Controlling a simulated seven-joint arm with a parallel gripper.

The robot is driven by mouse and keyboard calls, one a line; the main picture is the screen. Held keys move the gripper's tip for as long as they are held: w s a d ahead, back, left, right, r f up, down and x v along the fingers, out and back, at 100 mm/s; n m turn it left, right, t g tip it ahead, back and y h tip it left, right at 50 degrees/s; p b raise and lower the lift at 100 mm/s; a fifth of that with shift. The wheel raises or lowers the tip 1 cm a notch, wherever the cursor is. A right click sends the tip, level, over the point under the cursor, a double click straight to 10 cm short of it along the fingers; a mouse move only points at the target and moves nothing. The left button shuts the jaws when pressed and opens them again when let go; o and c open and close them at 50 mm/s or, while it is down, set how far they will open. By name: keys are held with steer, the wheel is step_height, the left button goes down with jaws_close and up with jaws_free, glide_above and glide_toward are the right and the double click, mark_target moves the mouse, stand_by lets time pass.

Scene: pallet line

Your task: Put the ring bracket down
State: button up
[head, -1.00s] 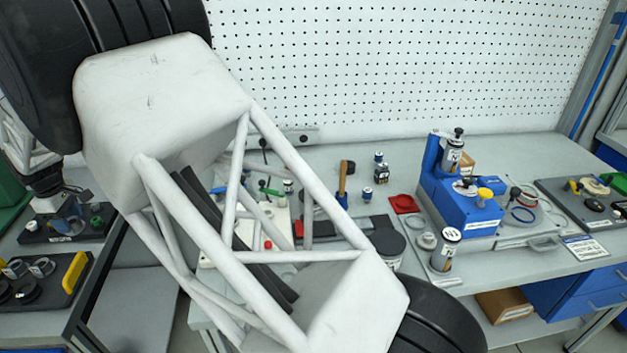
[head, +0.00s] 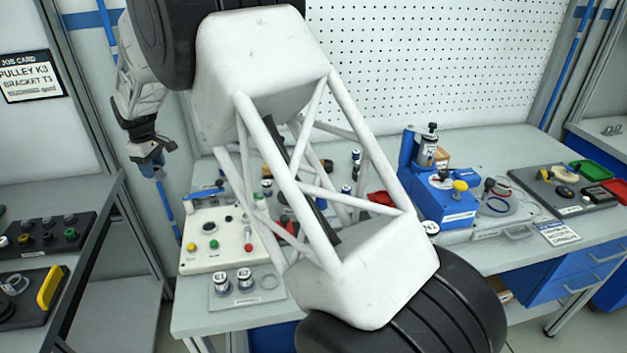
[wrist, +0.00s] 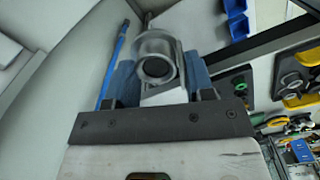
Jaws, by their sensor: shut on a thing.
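The ring bracket (wrist: 157,68), a grey ring on a light base, sits between the blue fingers of my gripper in the wrist view. The fingers are shut on it, one on each side, and the ring's opening faces the camera. In the head view my gripper (head: 151,167) hangs at the left, in front of the wall and the gap between the two benches. The bracket is too small and covered to make out clearly there.
The left bench (head: 50,195) carries dark trays with several knobs and a yellow handle (head: 50,287). The main bench holds a button panel (head: 205,258), a plate with two cylinders (head: 246,299) and a blue fixture (head: 445,205). My arm hides its middle.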

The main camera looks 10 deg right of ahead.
steer(key=w+d+r+m, duration=0.1)
steer(key=w+d, duration=0.3)
steer(key=d, duration=0.8)
steer(key=w+d+r+m, duration=0.1)
steer(key=w+d+m, duration=0.15)
steer(key=d, duration=0.95)
steer(key=w+d+r+m, duration=0.1)
steer(key=w+d, duration=0.3)
steer(key=d, duration=0.9)
steer(key=s+d+r+m, duration=0.2)
steer(key=d, duration=1.7)
steer(key=s+d+r+m, duration=0.1)
steer(key=s+d+m, duration=0.1)
steer(key=d, duration=1.8)
steer(key=shift+s+r+m, duration=0.35)
steer(key=shift+s, duration=0.4)
steer(key=shift+f, duration=0.1)
step_height(320, 180, down, 14)
steer(key=shift+f, duration=0.1)
steer(key=shift+f, duration=1.8)
steer(key=shift+f, duration=0.15)
